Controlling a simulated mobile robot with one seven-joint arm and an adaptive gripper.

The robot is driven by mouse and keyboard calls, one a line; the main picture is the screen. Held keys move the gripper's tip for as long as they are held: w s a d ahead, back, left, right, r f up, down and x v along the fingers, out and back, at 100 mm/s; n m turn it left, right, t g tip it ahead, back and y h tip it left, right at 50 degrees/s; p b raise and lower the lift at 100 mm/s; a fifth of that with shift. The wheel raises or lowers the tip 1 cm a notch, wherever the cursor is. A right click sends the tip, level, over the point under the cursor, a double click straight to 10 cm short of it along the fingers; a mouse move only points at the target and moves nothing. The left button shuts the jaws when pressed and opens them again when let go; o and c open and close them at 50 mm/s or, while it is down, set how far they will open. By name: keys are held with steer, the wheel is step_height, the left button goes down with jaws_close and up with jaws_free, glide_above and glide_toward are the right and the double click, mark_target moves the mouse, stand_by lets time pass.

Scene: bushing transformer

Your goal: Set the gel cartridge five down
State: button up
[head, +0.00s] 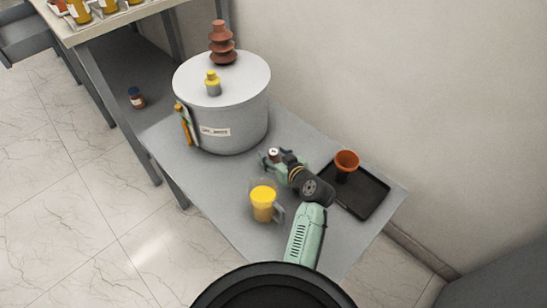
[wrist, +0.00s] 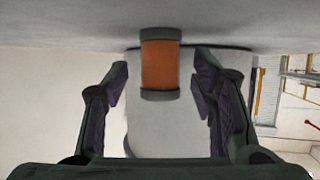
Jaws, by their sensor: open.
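The gel cartridge (wrist: 161,65) is an orange cylinder with dark grey end caps in the wrist view. It stands upright, one end against the grey table surface, which is at the top of that view. My gripper (wrist: 160,85) is open, with one finger on each side of the cartridge and a visible gap on both sides. In the head view my gripper (head: 271,162) is low over the table, just right of the white tank; a small pale-topped piece, seemingly the cartridge (head: 273,152), shows between its fingers.
The grey table (head: 225,215) holds a white transformer tank (head: 235,115) with a brown ribbed bushing (head: 221,42). A jug of yellow liquid (head: 263,205) stands close to my arm. A black tray (head: 368,200) with an orange cup (head: 346,161) lies right. The table's front left is clear.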

steer(key=shift+w+a+f, duration=0.15)
steer(key=shift+w+a, duration=0.05)
steer(key=shift+w, duration=0.15)
jaws_close()
stand_by(0.5)
